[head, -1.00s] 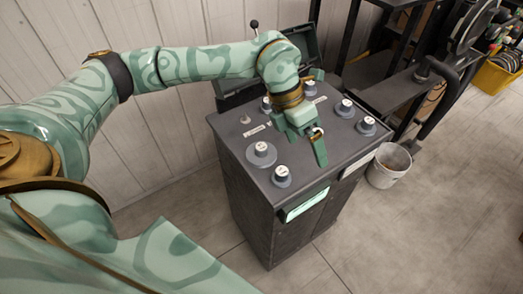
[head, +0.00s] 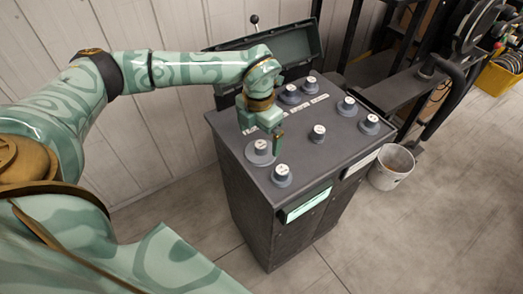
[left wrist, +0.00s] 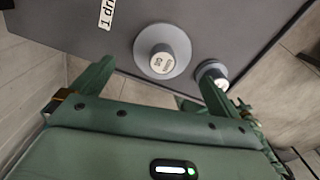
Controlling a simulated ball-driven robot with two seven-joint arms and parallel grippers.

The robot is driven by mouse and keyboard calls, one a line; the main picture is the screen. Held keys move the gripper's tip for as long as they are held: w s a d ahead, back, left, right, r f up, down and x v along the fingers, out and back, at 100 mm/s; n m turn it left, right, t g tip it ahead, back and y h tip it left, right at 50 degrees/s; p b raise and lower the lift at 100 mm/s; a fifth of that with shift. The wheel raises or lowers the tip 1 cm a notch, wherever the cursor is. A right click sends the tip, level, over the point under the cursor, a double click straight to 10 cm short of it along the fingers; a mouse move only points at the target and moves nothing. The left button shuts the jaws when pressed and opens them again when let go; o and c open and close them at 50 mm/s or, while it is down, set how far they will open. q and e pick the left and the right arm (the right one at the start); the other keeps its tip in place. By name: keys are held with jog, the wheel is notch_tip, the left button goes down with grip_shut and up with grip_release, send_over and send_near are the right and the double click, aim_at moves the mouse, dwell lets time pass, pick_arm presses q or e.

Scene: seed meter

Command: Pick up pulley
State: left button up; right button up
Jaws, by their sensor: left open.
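Several grey pulleys with pale labelled tops stand on the dark cabinet top (head: 230,140). The wide-flanged pulley (head: 260,152) is near the left edge, with a smaller pulley (head: 281,177) in front of it. Another pulley (head: 318,135) stands in the middle. My left gripper (head: 265,140) is open and empty, above and just behind the wide-flanged pulley. In the left wrist view this pulley (left wrist: 163,52) lies ahead, between the lines of the spread fingers, and the smaller pulley (left wrist: 212,74) is by the right fingertip. My right gripper is not in view.
More pulleys (head: 290,95) stand along the cabinet's back and right side. An open lid (head: 290,50) rises behind the top. A lit panel (head: 306,204) is on the front edge. A white bucket (head: 390,168) stands on the floor at right, below a dark rack (head: 400,85).

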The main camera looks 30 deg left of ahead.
aim_at(261, 144)
pick_arm(q)
notch_tip(261, 144, down, 5)
jog(key=shift+w+d+r+b, duration=0.1)
jog(key=shift+w+d+b, duration=0.05)
jog(key=shift+b, duration=0.55)
jog(key=shift+r, duration=0.1)
jog(key=c, duration=1)
jog(key=shift+r, duration=0.1)
jog(key=shift+c, duration=0.2)
jog(key=shift+r, duration=0.25)
notch_tip(261, 144, up, 3)
jog(key=shift+f+p, duration=0.1)
jog(key=shift+p, duration=0.65)
jog(key=s+d+r+p, duration=0.1)
jog(key=d+r+p, duration=0.4)
jog(key=d+r, duration=0.9)
jog(key=shift+s+p, duration=0.35)
jog(key=shift+s, duration=0.05)
